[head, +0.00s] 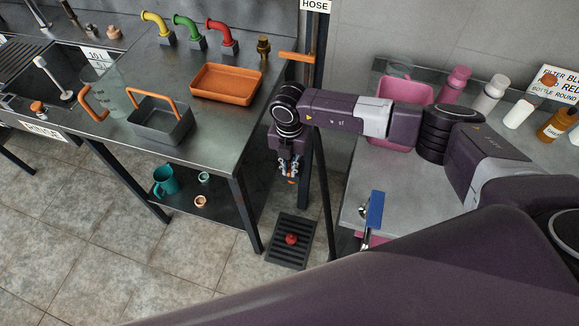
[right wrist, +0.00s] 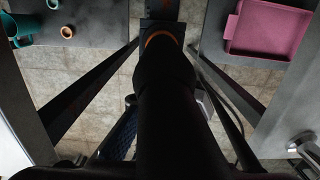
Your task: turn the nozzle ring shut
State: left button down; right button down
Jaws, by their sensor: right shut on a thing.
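My right gripper (head: 290,172) points straight down beside the dark post under the HOSE sign. Its fingers are closed, with a small orange part, apparently the nozzle ring (head: 291,181), at their tips. In the right wrist view a thick black body fills the middle and hides most of the fingers and their contact. An orange band (right wrist: 161,37) shows around its far end. The ring's turn position cannot be read. My left gripper is not in view.
A steel table with an orange tray (head: 227,83) and a grey basket (head: 161,118) stands left of the post. A pink tub (head: 405,92) sits on the right counter. A black floor grate (head: 275,252) with a red object (head: 291,239) lies below the gripper.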

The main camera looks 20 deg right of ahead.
aim_at(289, 171)
dwell(0.5)
jog(key=c, duration=2)
grip_release()
jog(key=shift+c, duration=0.2)
jog(key=shift+r, duration=0.1)
notch_tip(289, 171, up, 12)
